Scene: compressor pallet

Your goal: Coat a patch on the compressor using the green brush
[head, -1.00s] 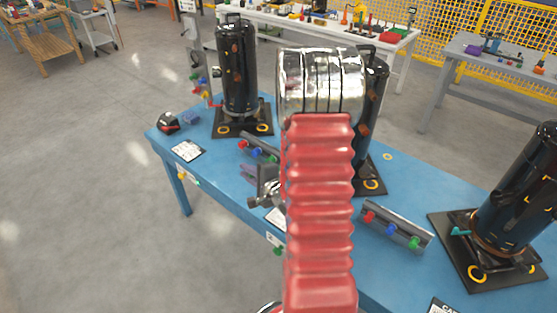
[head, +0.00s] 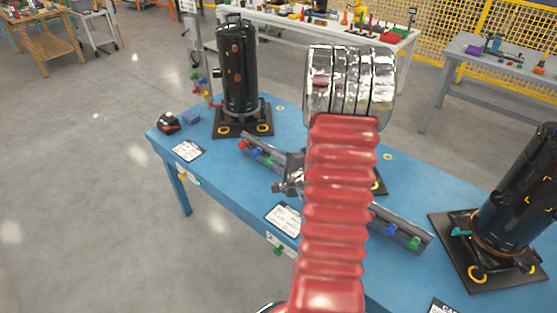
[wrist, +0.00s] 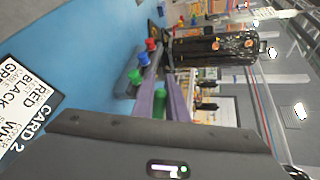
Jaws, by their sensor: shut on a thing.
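My gripper (wrist: 160,82) shows two purple-grey fingers in the wrist view, shut on the green brush (wrist: 160,103), of which only a green part shows between them. In the head view my gripper (head: 290,178) is partly behind my red arm, above the blue table's front half. A black upright compressor (head: 237,70) with small reddish patches stands on a dark base at the back left; a compressor also shows lying sideways in the wrist view (wrist: 215,48). Another compressor (head: 520,190) stands at the right. A middle one is hidden behind my arm except part of its base (head: 380,185).
A rack (head: 262,150) with red, blue and green knobs lies behind my gripper. A second rack (head: 405,232) at right shows blue and green ones. Printed cards (head: 284,218) lie at the front edge. The blue table (head: 212,165) is clear between them.

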